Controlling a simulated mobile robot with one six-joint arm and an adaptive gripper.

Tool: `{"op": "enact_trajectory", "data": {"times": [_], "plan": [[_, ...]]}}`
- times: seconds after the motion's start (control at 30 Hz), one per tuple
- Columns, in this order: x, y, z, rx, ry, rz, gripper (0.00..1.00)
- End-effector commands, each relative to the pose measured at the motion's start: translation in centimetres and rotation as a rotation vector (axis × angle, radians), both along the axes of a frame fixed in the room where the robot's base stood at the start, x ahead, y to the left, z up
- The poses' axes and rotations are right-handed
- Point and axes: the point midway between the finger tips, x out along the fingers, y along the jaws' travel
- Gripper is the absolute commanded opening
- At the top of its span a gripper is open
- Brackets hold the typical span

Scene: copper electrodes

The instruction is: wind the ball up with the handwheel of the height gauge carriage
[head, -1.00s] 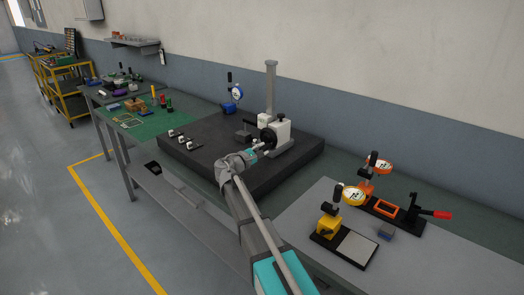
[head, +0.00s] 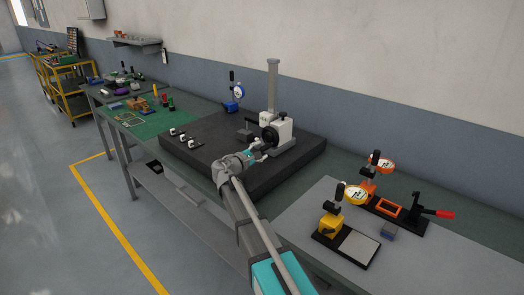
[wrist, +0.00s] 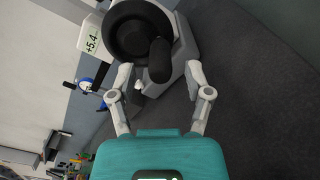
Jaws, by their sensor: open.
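The height gauge has a tall grey column (head: 272,85) and a white carriage (head: 282,130) low on it. The black handwheel (head: 268,136) is on the carriage's near side; in the wrist view the wheel (wrist: 132,34) fills the top middle, with its black crank handle (wrist: 160,60) pointing toward me. My gripper (wrist: 158,76) is open, its two fingers on either side of the handle's end with visible gaps. In the head view my gripper (head: 256,151) is just in front of the wheel. A lit readout (wrist: 93,40) begins "+5.4". I cannot make out the ball.
The gauge stands on a dark surface plate (head: 215,150) with small white-topped pieces (head: 183,136) at left. A blue dial gauge (head: 235,95) stands behind. A yellow dial stand (head: 330,228) and an orange one (head: 370,185) stand at right. Bare plate lies left of my gripper.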

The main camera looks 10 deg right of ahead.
Motion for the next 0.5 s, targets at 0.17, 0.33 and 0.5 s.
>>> {"op": "enact_trajectory", "data": {"times": [0.17, 0.33, 0.5], "plan": [[-0.8, 1.1, 0.0, 0.0, 0.0, 0.002, 0.65], [-1.5, 2.1, 0.0, 0.0, 0.0, 0.001, 0.65], [-2.2, 3.1, 0.0, 0.0, 0.0, 0.002, 0.65]]}}
